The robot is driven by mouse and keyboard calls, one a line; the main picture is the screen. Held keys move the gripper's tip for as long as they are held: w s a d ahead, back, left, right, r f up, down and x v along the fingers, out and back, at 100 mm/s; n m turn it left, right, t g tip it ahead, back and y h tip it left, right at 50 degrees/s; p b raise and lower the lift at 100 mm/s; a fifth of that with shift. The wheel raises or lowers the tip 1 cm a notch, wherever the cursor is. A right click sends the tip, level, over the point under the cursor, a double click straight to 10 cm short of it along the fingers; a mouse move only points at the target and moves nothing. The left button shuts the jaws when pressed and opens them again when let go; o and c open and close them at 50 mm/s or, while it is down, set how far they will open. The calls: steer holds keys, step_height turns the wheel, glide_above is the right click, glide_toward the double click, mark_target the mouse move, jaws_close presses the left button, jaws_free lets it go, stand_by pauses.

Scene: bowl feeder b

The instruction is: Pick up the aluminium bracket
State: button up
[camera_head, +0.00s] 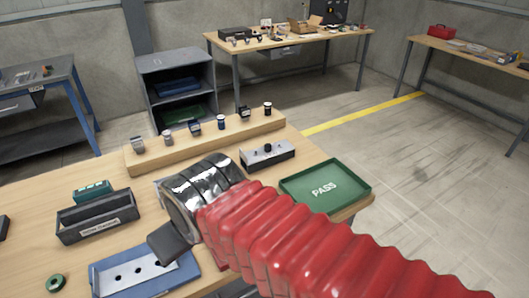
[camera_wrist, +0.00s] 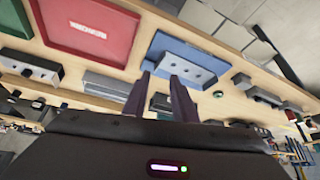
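A pale grey piece with several round holes lies in a blue tray (camera_head: 180,275) at the lower left of the head view and looks like the aluminium bracket (camera_head: 139,272). In the wrist view the bracket (camera_wrist: 187,65) and the blue tray (camera_wrist: 216,51) lie just beyond my fingers. A plain grey bar (camera_wrist: 106,85) left of my fingers could also be metal stock; I cannot tell. My gripper (camera_wrist: 162,78) is open, with nothing seen between its two dark fingers. In the head view my arm hides most of the gripper.
A wooden rack (camera_head: 150,160) of small parts, a black-and-grey box (camera_head: 267,155) and a green PASS tray (camera_head: 325,186) sit farther back. A red tray (camera_wrist: 93,25) shows in the wrist view.

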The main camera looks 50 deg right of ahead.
steer(key=shift+w, duration=0.1)
steer(key=w+d+r+m+h, duration=0.15)
steer(key=w+d+r, duration=0.25)
steer(key=w+d, duration=1.05)
steer(key=w+d+f+m, duration=0.1)
steer(key=w+d, duration=0.1)
steer(key=d, duration=0.8)
steer(key=w+d+f+m+g, duration=0.1)
steer(key=w+d, duration=0.1)
steer(key=d, duration=0.9)
steer(key=shift+w+f, duration=0.4)
steer(key=shift+x, duration=4.3)
steer(key=shift+s+a+f, duration=0.1)
steer(key=shift+a+f, duration=0.05)
